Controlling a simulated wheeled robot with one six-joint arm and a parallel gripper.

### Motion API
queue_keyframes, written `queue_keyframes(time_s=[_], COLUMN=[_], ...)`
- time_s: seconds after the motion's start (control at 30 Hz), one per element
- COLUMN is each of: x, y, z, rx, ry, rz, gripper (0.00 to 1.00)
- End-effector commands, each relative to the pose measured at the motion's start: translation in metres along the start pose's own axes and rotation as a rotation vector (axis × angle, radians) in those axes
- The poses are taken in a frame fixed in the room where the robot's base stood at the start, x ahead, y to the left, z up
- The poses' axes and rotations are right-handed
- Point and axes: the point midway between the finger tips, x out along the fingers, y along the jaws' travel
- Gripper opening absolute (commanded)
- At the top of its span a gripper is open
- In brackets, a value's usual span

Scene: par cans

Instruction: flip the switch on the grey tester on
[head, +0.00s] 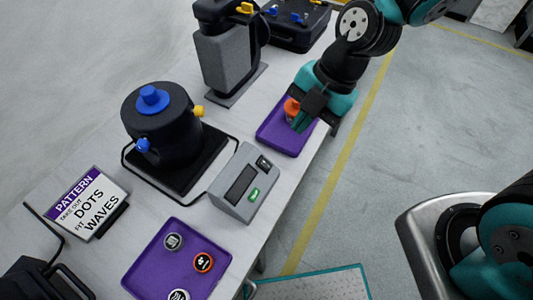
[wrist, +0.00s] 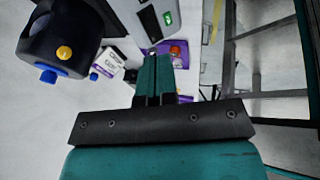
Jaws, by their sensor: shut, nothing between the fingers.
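The grey tester (head: 229,197) stands on the light table, with a dark screen and a green lit patch on its sloped face. A small black switch (head: 264,162) sits at its upper right corner; I cannot tell which way it is set. The tester also shows at the top of the wrist view (wrist: 152,25). My gripper (head: 299,124) is shut and empty, pointing down above the far purple tray, up and right of the tester and apart from it. Its teal fingers lie together in the wrist view (wrist: 158,62).
An orange piece (head: 291,106) is in the far purple tray (head: 270,134), beside my fingers. A near purple tray (head: 148,262) holds several round discs. A black par can (head: 160,125) stands left of the tester, and a grey-black device (head: 225,62) behind. A pattern sign (head: 88,203) is at left.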

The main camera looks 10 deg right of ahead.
Motion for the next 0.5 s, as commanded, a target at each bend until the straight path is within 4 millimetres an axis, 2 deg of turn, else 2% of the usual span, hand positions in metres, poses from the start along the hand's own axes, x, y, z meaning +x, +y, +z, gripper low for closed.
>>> queue_keyframes(time_s=[0.17,0.27,0.5], x=[0.003,0.012,0.058], y=[0.0,0.0,-0.001], z=[0.0,-0.001,-0.001], rx=[0.001,0.002,0.002], ry=[0.001,0.003,0.004], rz=[-0.002,-0.004,-0.007], gripper=[0.0,0.0,0.0])
